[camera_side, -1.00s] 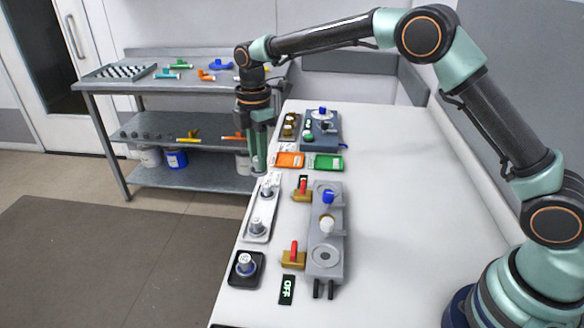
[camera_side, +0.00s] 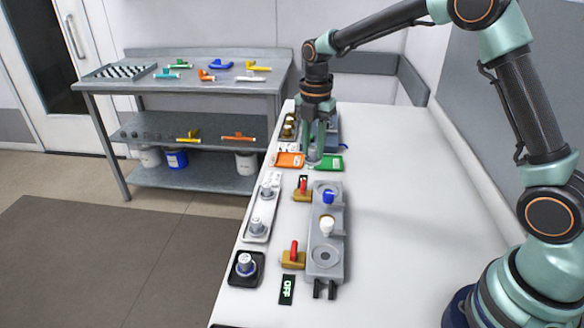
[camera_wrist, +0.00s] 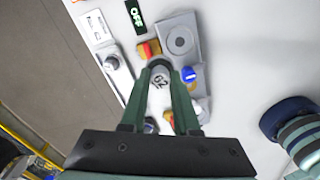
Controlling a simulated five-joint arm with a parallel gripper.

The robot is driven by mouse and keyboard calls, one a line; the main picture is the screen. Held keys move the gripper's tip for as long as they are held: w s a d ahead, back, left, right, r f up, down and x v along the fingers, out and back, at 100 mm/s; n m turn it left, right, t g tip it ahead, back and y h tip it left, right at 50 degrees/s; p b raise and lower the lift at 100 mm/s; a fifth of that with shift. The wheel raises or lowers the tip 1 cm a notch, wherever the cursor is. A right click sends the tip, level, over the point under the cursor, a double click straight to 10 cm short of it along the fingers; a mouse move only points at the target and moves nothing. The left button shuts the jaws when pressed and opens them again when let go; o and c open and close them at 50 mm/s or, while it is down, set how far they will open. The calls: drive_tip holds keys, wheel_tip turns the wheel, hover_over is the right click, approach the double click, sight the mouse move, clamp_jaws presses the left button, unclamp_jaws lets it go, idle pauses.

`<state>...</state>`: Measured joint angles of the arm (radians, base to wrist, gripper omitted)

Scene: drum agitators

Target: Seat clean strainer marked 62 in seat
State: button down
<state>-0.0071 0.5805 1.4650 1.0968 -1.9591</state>
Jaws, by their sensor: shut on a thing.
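A pale strainer marked 62 (camera_wrist: 160,81) is held upright between the fingers of my gripper (camera_wrist: 161,72), which is shut on it. In the side view my gripper (camera_side: 312,160) is in the air, appearing in front of the green tray. The grey block (camera_side: 336,244) stands nearer the side camera. It has an empty round seat (camera_side: 325,256) at its near end, a white cap (camera_side: 327,226) in the middle and a blue knob (camera_side: 328,195) toward the far end. The wrist view shows an empty ring (camera_wrist: 180,40) beyond the blue knob (camera_wrist: 188,74).
Two brass valves with red handles (camera_side: 294,250) line the block's left side. A white tray (camera_side: 250,236) with grey strainers lies left of them. A black holder (camera_side: 246,280) with a strainer is nearer. Orange (camera_side: 289,160) and green (camera_side: 331,163) trays lie beyond. The right tabletop is clear.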

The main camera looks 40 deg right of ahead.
drive_tip(key=shift+n, duration=0.7)
drive_tip(key=shift+s+d+f, duration=0.45)
drive_tip(key=shift+d+f, duration=0.1)
drive_tip(key=shift+f, duration=0.85)
drive_tip(key=shift+s+d+f, duration=0.4)
drive_tip(key=shift+d+f, duration=0.15)
drive_tip(key=shift+f, duration=0.85)
drive_tip(key=shift+s+d+f, duration=0.45)
drive_tip(key=shift+d+f, duration=0.1)
drive_tip(key=shift+f, duration=0.85)
drive_tip(key=shift+f, duration=0.4)
drive_tip(key=c, duration=0.6)
unclamp_jaws()
drive_tip(key=o, duration=0.3)
drive_tip(key=shift+o, duration=0.2)
drive_tip(key=shift+r, duration=0.2)
